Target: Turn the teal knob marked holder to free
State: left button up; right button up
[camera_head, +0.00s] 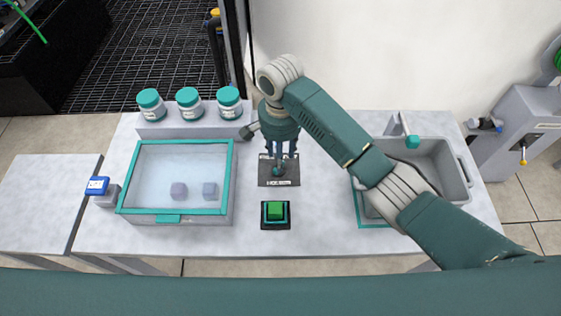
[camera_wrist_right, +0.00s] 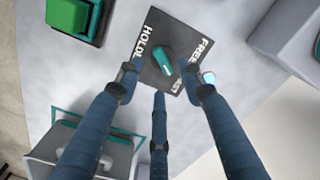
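The teal knob (camera_wrist_right: 163,61) sits on a dark plate (camera_wrist_right: 148,28) lettered HOLD…, FREE and a third, partly covered word. Its teal bar lies at a slant; I cannot tell which word it points to. In the head view the knob (camera_head: 277,173) is partly hidden below my right gripper (camera_head: 279,156), which points down over it. In the right wrist view the gripper's fingers (camera_wrist_right: 160,78) are spread apart around the knob, with nothing visibly held between them. My left gripper is not in view.
A green button (camera_head: 275,210) stands in front of the plate. A teal-rimmed clear-lidded case (camera_head: 126,180) with two small cubes is on the left, with three teal-capped jars (camera_head: 189,104) behind it.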

notch_tip(320, 180, down, 3)
jog(key=shift+w, duration=0.1)
jog(key=shift+f, duration=0.8)
jog(key=shift+c, duration=0.3)
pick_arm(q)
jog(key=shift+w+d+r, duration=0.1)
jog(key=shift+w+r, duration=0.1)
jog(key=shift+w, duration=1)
pick_arm(e)
grip_shut()
